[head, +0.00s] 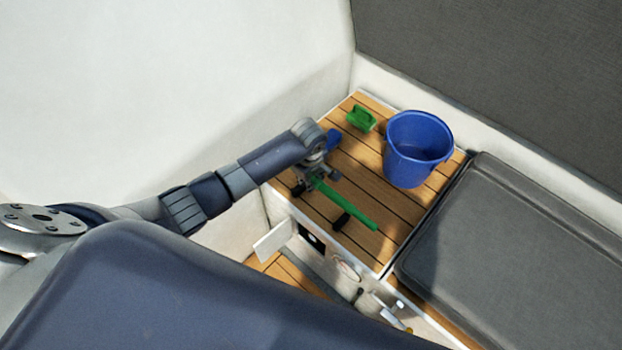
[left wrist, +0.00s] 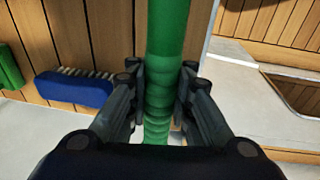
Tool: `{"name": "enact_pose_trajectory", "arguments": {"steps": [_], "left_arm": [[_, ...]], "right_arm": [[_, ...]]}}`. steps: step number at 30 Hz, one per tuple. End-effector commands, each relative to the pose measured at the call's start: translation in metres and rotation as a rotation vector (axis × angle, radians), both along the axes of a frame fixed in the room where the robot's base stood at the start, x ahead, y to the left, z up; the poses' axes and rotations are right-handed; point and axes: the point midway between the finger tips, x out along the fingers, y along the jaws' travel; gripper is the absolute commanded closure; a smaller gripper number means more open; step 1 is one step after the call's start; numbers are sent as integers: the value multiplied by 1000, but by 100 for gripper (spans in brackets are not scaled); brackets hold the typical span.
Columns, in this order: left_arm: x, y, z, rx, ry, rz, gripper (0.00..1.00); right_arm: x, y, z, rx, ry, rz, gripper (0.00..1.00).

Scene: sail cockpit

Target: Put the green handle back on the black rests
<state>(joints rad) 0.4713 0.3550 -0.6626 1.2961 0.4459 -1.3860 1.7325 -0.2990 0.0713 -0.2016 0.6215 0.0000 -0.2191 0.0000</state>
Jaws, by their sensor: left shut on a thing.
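The green handle (head: 350,208) is a long rod lying slantwise over the wooden slatted top in the head view. My left gripper (head: 316,180) is shut on the handle near its far-left end. In the left wrist view the handle (left wrist: 166,45) runs upright between the two fingers (left wrist: 160,100), with ridges at the grip. One black rest (head: 341,220) shows beside the handle's middle; I cannot tell whether they touch. My right gripper is not in view.
A blue bucket (head: 418,152) stands at the back right of the wooden top. A green object (head: 361,118) lies at the back. A blue brush (left wrist: 75,90) with pale bristles lies close to my gripper. A grey cushion (head: 520,235) is on the right.

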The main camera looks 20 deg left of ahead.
Motion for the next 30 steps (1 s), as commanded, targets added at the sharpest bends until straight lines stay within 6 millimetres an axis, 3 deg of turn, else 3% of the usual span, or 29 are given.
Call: {"name": "enact_pose_trajectory", "arguments": {"steps": [19, 30], "left_arm": [[0, 0, -49, 0, -3, -1, 100], [0, -1, -74, -1, -1, 0, 100]], "right_arm": [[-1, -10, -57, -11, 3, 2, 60], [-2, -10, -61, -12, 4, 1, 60]]}}
